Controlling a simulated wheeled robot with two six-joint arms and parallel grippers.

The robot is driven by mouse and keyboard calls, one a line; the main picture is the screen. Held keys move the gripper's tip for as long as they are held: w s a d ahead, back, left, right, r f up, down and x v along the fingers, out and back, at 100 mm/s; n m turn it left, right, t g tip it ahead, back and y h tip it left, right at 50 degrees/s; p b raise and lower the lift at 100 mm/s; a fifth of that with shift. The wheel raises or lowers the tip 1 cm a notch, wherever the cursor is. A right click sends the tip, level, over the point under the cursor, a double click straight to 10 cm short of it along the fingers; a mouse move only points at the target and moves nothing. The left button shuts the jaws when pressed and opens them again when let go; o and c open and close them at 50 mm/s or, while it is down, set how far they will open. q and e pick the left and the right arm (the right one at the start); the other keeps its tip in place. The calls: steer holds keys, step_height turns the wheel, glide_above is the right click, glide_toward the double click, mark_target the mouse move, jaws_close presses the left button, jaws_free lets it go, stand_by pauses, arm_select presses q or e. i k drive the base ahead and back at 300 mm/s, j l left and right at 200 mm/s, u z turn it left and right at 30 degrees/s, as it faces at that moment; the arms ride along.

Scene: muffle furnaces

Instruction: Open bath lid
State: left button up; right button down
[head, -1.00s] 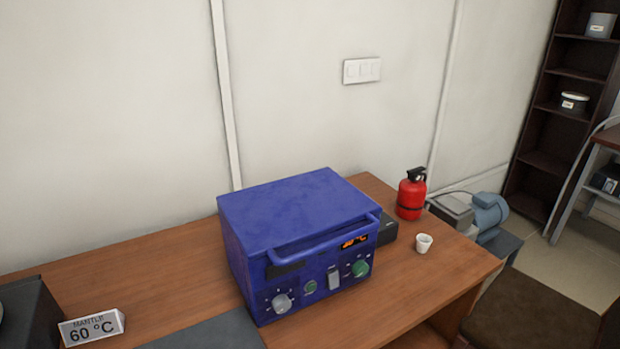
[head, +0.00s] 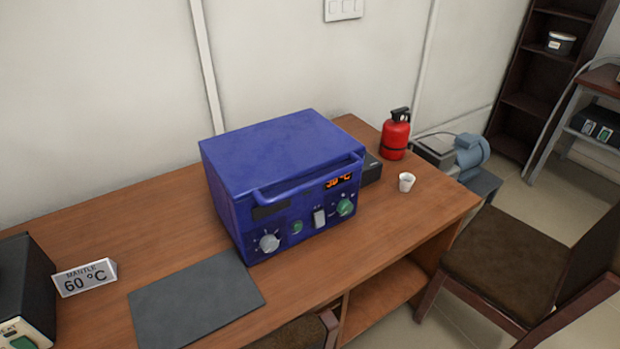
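The bath is a blue box (head: 285,190) on the wooden desk. Its flat blue lid (head: 275,150) lies closed on top, with a blue bar handle (head: 310,180) along the front upper edge. The display digits are too small to read surely. Neither of my grippers is in view.
A dark grey mat (head: 197,300) lies in front of the box on the desk (head: 120,215). A "MANTLE 60 °C" sign (head: 85,278) stands at left. A brown chair (head: 505,250) is beside the desk.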

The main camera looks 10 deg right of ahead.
mark_target(257, 158)
steer(key=k, duration=0.55)
steer(key=k+j+z, duration=0.1)
steer(key=z, duration=1.2)
steer(key=k+j+z, duration=0.3)
steer(key=i, duration=0.05)
